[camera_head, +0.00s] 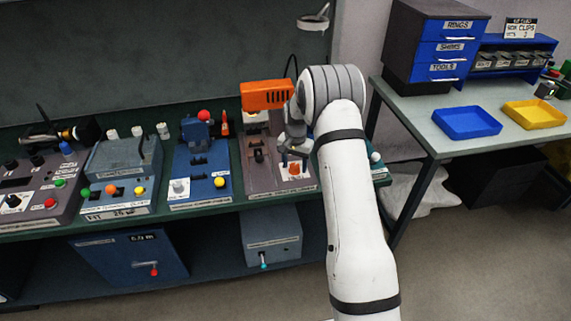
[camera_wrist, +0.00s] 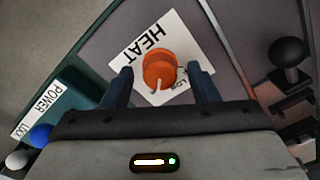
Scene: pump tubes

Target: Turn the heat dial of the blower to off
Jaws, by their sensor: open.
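The orange heat dial (camera_wrist: 160,66) sits on a white plate marked HEAT (camera_wrist: 146,43) in the wrist view. A pale pointer mark shows on its near side, close to the word LOW; the word for off is not readable. My gripper (camera_wrist: 161,73) is open, with one dark finger on each side of the dial; I cannot tell whether they touch it. In the head view the dial (camera_head: 295,169) shows just below my gripper (camera_head: 290,150). The orange blower (camera_head: 266,95) stands behind, at the back of the same grey base.
A black knob (camera_wrist: 288,52) stands right of the dial in the wrist view. A POWER label (camera_wrist: 42,108), with blue and white knobs, is at lower left. A blue fixture (camera_head: 200,165) is left of the blower station. Blue (camera_head: 466,122) and yellow (camera_head: 535,113) trays lie on the right table.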

